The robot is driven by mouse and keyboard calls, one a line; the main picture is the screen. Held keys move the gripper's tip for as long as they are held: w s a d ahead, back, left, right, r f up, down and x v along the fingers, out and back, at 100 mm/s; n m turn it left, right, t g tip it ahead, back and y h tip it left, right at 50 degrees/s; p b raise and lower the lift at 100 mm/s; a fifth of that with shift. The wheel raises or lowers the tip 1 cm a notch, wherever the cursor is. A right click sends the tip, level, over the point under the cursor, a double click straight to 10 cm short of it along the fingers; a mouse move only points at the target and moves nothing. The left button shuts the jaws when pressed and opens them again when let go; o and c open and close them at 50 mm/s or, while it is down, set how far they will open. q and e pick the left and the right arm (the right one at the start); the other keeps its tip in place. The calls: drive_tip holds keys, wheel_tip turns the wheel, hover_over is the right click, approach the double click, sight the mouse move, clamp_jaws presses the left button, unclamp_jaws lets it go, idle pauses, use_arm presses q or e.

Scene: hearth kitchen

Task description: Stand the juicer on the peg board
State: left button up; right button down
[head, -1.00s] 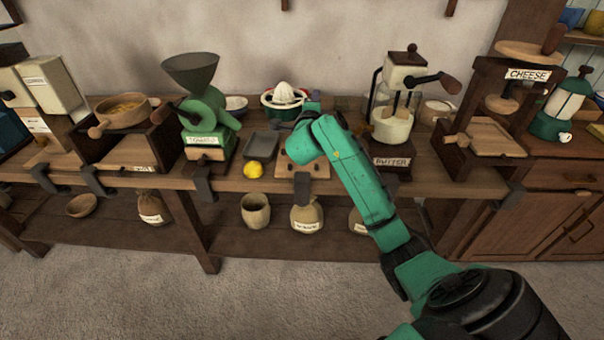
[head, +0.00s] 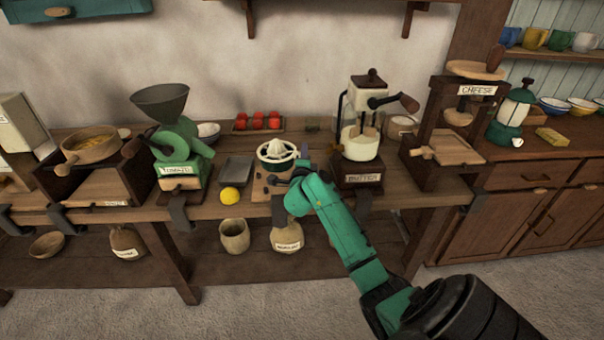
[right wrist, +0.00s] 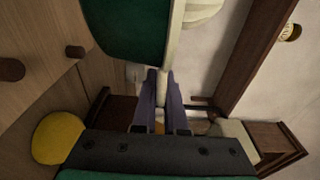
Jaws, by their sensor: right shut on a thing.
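The juicer (head: 277,153) has a green bowl, a white rim and a white ribbed cone. In the head view it is upright over the back part of the peg board (head: 262,195), a light wooden board with dark pegs at the bench's front. My right gripper (head: 296,168) is shut on the juicer's near right side. In the right wrist view the fingers (right wrist: 160,98) close on a pale narrow part of the juicer (right wrist: 122,28). Dark pegs (right wrist: 75,52) stand left of the bowl, clear of it. Whether the juicer touches the board is hidden. My left gripper is out of view.
A yellow lemon (head: 230,195) and a grey tray (head: 236,170) lie left of the board. The green tomato mill (head: 178,150) stands further left. The butter churn (head: 360,140) stands close on the right. A tray of red pieces (head: 258,122) lies behind.

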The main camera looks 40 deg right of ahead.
wheel_tip(320, 180, down, 6)
drive_tip(key=shift+f+b, duration=0.25)
drive_tip(key=shift+b, duration=0.8)
drive_tip(key=shift+r, duration=0.1)
drive_tip(key=c, duration=1)
unclamp_jaws()
drive_tip(key=shift+o, duration=0.2)
drive_tip(key=shift+r, duration=0.1)
drive_tip(key=p+v, duration=0.1)
drive_tip(key=v, duration=1.1)
